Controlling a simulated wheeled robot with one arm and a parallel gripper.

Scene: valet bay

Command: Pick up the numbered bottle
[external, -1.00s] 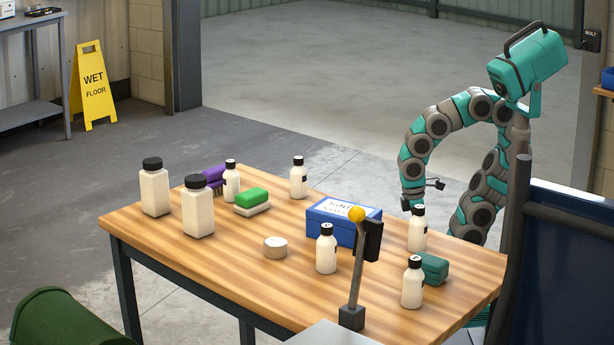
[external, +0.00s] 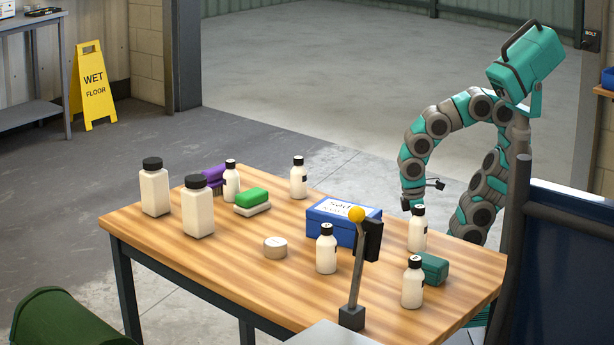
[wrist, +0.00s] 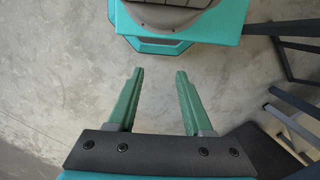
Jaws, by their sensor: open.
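Several small white bottles with black caps stand upright on the wooden table: one at the back left (external: 231,184), one at the back middle (external: 298,181), one in front of the blue box (external: 326,254), and two at the right, a farther one (external: 417,233) and a nearer one (external: 412,287). Dark label patches show on some. I cannot read a number on any bottle. My gripper (wrist: 160,72) is open and empty, pointing at bare concrete in the wrist view. In the external view it hangs beyond the table's far right edge, apart from every bottle.
Two larger white bottles (external: 155,193) (external: 198,213) stand at the table's left. A blue box (external: 318,223), a green-topped sponge (external: 251,198), a purple brush (external: 213,174), a round tin (external: 275,248), a teal block (external: 432,268) and a yellow-knobbed lever (external: 357,214) crowd the table (external: 200,262).

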